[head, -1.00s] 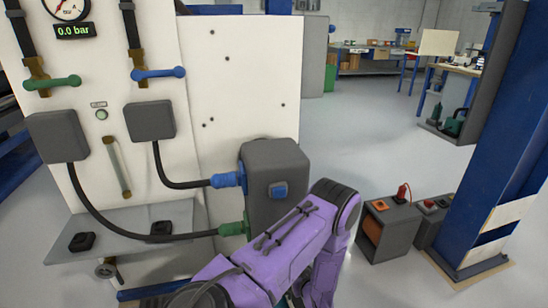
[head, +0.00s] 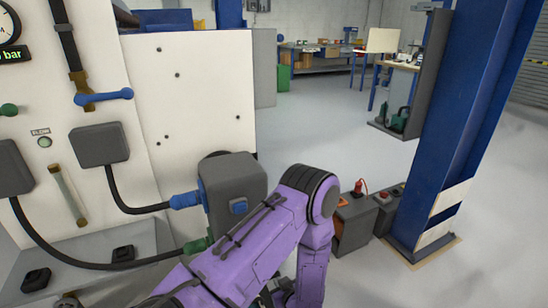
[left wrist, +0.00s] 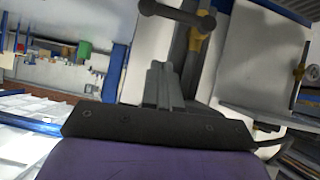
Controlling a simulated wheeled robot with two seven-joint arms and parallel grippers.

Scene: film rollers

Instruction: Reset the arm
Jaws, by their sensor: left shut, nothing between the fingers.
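My left arm, purple, comes in at the bottom of the head view, bent at the elbow. My left gripper (head: 281,291) shows only in part at the bottom edge, dark and partly behind the arm. In the left wrist view its fingers (left wrist: 161,72) are together with nothing between them, in front of a dark handle (left wrist: 177,14). My right gripper is in no view.
A white panel (head: 200,105) with a blue valve handle (head: 104,96) and a grey box (head: 236,190) with hoses stands left of the arm. A blue column (head: 470,130) stands right, with dark boxes (head: 353,225) near its base. Open floor (head: 320,125) lies between.

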